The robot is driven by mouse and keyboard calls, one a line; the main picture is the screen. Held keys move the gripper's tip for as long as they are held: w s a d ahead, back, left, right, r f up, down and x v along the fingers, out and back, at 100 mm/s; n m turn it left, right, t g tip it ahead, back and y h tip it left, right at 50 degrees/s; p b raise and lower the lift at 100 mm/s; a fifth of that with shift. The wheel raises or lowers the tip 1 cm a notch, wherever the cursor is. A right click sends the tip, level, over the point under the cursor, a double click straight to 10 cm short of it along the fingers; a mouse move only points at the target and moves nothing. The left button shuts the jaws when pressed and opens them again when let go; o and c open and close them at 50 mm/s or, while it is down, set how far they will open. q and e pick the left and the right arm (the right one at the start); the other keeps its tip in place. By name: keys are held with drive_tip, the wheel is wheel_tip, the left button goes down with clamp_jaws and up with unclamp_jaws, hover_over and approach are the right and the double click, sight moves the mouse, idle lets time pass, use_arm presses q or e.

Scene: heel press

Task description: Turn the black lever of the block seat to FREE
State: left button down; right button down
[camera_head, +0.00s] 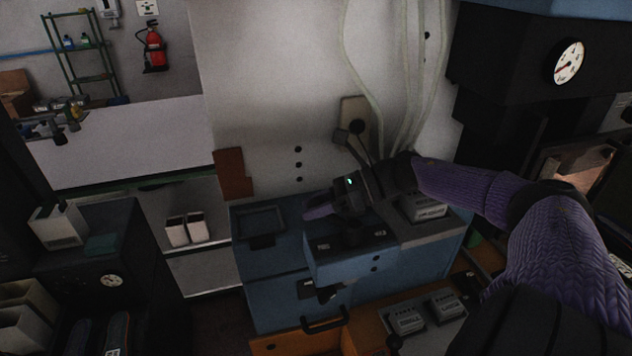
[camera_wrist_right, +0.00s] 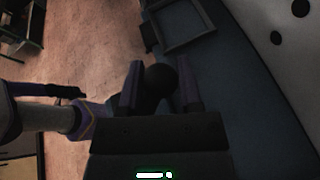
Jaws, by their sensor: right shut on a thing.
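My right gripper (camera_head: 320,208) reaches in from the right over the blue machine bench. It is low over the raised blue block seat (camera_head: 345,262), on its rear left part. In the right wrist view, its two purple fingers (camera_wrist_right: 160,92) close on a round black knob (camera_wrist_right: 161,76), which looks like the end of the black lever. In the head view the gripper hides the lever, so its angle cannot be told. Small pale labels lie on the block's top, too small to read; I cannot tell which is FREE.
A square tray (camera_head: 262,221) is left of the block. Grey labelled blocks (camera_head: 405,318) sit in front at the right. A black handle (camera_head: 325,322) juts out below. A dial press (camera_head: 568,62) stands right.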

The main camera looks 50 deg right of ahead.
drive_tip(key=shift+f, duration=0.1)
drive_tip(key=shift+c, duration=1.4)
unclamp_jaws()
drive_tip(key=p+v, duration=0.4)
drive_tip(key=v, duration=0.5)
drive_tip(key=shift+w+a, duration=0.1)
drive_tip(key=shift+s+d+r, duration=0.2)
drive_tip(key=shift+s+d, duration=0.15)
drive_tip(key=shift+d, duration=0.1)
